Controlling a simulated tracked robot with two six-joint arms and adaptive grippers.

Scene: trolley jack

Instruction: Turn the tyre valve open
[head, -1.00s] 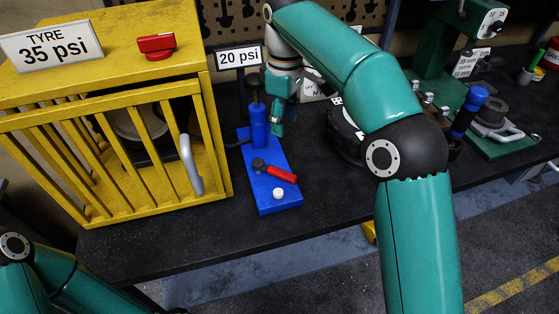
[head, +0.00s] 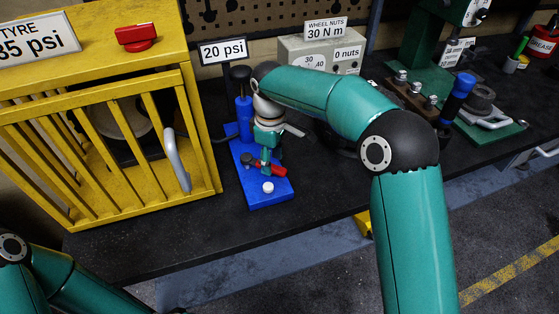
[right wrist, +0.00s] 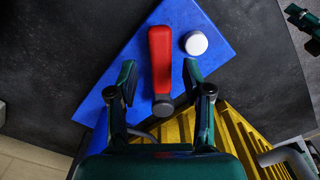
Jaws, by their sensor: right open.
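A red lever (head: 279,171) with a dark round pivot lies on the blue base plate (head: 262,197) of a pump; I take it for the tyre valve. My right gripper (head: 265,163) is over the lever and hides part of it. In the right wrist view the red lever (right wrist: 160,60) lies between the two open fingers of my right gripper (right wrist: 159,78), with a gap on each side. Nothing is held. A white cap (head: 268,187) sits on the plate near the lever. My left gripper is out of view.
A yellow cage (head: 200,150) with a grey handle (head: 176,160) stands left, with a red knob (head: 136,37) on top. The blue pump cylinder (head: 243,115) stands behind my gripper, by a "20 psi" sign (head: 223,51). The bench front is clear.

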